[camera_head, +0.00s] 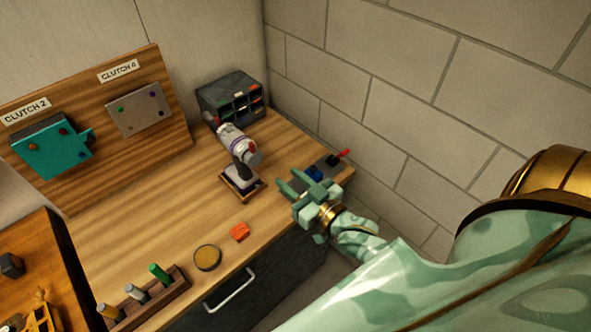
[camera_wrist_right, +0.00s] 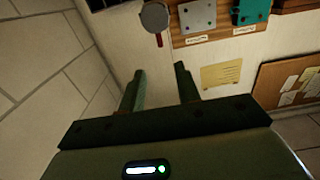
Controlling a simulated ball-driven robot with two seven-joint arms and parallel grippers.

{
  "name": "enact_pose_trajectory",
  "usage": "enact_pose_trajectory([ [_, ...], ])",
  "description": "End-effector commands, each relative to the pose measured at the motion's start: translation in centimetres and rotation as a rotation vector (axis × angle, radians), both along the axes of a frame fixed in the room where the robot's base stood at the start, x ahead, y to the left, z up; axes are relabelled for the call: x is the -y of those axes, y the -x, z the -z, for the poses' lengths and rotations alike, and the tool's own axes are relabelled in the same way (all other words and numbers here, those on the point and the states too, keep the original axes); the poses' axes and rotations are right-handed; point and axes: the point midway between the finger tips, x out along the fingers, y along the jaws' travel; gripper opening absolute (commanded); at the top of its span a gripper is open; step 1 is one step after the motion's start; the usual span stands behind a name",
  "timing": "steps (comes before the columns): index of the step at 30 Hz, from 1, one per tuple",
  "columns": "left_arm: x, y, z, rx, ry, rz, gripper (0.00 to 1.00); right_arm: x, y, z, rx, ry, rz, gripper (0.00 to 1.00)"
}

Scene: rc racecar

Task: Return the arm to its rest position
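My right arm, pale green with a gold band, comes in from the lower right in the head view. Its right gripper (camera_head: 290,183) is over the right end of the wooden workbench (camera_head: 200,215), close to a small dark tray with a blue item and a red-tipped tool (camera_head: 342,154). In the right wrist view the two fingers of the right gripper (camera_wrist_right: 160,72) stand apart with nothing held between them. Part of the tray is hidden behind the gripper. My left gripper is in neither view.
A drill (camera_head: 240,150) stands on its base left of the gripper. An organizer (camera_head: 231,97) is at the back corner. An orange block (camera_head: 240,231), a round tin (camera_head: 207,257) and a tool rack (camera_head: 150,301) line the front. A block wall (camera_head: 430,90) rises on the right.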

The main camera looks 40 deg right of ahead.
Motion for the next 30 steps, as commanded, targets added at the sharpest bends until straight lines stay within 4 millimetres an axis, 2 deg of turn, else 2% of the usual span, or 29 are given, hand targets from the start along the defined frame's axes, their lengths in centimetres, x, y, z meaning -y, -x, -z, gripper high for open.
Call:
enact_pose_trajectory([
  [5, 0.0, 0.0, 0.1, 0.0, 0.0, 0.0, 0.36, 0.1, 1.0, 0.0, 0.001, 0.001, 0.0, 0.33],
  [19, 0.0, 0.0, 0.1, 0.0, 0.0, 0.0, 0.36, 0.1, 1.0, -0.1, 0.001, 0.001, 0.0, 0.33],
  [22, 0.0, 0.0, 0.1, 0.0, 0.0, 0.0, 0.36, 0.3, 1.1, 0.9, -0.033, 0.03, 0.003, 0.33],
  [23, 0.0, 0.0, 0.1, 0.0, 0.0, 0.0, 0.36, 0.4, 1.2, 1.8, -0.055, 0.04, 0.006, 0.33],
  [26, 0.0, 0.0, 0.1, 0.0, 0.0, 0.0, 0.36, 1.1, 2.3, 7.0, -0.184, 0.089, 0.016, 0.33],
  [29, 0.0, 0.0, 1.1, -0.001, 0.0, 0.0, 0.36, 1.9, 4.8, 15.1, -0.365, 0.145, 0.025, 0.33],
  [30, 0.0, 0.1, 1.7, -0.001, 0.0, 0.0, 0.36, 2.1, 6.2, 18.7, -0.444, 0.167, 0.026, 0.33],
])
